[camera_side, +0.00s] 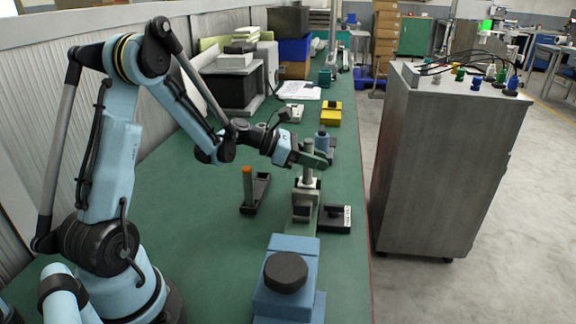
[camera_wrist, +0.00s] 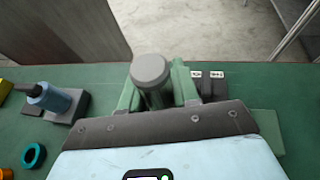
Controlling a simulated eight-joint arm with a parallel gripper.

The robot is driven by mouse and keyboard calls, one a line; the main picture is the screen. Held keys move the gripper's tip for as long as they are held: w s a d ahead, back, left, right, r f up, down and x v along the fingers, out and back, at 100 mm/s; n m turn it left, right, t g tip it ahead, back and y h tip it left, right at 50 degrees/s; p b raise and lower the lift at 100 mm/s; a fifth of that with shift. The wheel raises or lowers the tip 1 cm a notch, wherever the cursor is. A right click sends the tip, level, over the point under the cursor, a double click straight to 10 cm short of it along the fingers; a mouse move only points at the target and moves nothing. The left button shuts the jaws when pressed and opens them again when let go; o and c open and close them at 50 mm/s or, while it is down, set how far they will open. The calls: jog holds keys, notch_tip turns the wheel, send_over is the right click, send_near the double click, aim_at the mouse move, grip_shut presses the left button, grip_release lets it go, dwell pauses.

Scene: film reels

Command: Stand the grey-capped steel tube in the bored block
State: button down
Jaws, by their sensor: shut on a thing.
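The grey-capped steel tube (camera_side: 308,165) is upright in the side view. Its round grey cap (camera_wrist: 150,68) shows in the wrist view. My gripper (camera_side: 311,155) is shut on the tube just below the cap; its green fingers (camera_wrist: 155,95) stand either side of it in the wrist view. A pale grey block (camera_side: 304,207), which looks like the bored block, stands directly under the tube in the side view. The tube's lower end meets the block's dark upper part in the picture; I cannot tell whether it is inside the bore. The bore is hidden.
A black block with a white label (camera_side: 335,219) lies right of the grey block. An orange-topped post on a black base (camera_side: 262,190) is at the left. A blue cylinder (camera_side: 322,140) stands behind. A blue block with a black knob (camera_side: 266,303) is in front.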

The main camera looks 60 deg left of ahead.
jog(key=c, duration=1.1)
grip_release()
jog(key=shift+f, duration=0.1)
jog(key=shift+s, duration=0.1)
jog(key=v, duration=1.1)
jog(key=s+d+m+g+y, duration=0.2)
jog(key=d+m, duration=0.6)
jog(key=m, duration=0.6)
jog(key=s+d+m+g+y, duration=0.2)
jog(key=s+d+m+y, duration=0.3)
jog(key=m, duration=1)
jog(key=s+d, duration=0.2)
jog(key=d, duration=0.1)
jog(key=shift+f, duration=0.35)
